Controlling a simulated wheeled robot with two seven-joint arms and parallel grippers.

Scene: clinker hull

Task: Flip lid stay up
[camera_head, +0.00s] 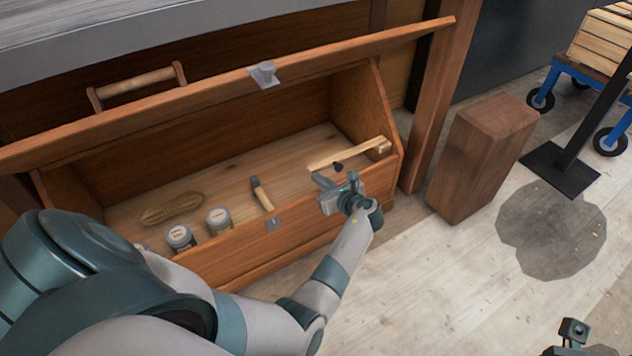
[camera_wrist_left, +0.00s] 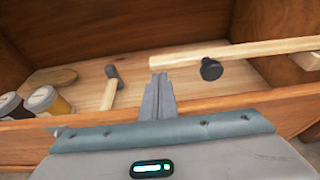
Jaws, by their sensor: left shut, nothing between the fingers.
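The lid stay (camera_head: 350,154) is a pale wooden bar at the right end of the open chest (camera_head: 250,250). It lies low, nearly level, with a dark round knob (camera_head: 337,167) near its left part. In the left wrist view the stay (camera_wrist_left: 240,50) runs across the upper right, with the knob (camera_wrist_left: 211,69) just below it. The lid (camera_head: 180,103) is raised and tilted. My left gripper (camera_head: 318,181) is shut and empty over the front wall, close to the knob; contact cannot be told. Part of my right gripper (camera_head: 573,330) shows at the lower right; its fingers are unclear.
A wooden block (camera_head: 480,155) stands right of the chest. The floor in front is clear, with a dark patch (camera_head: 550,229).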

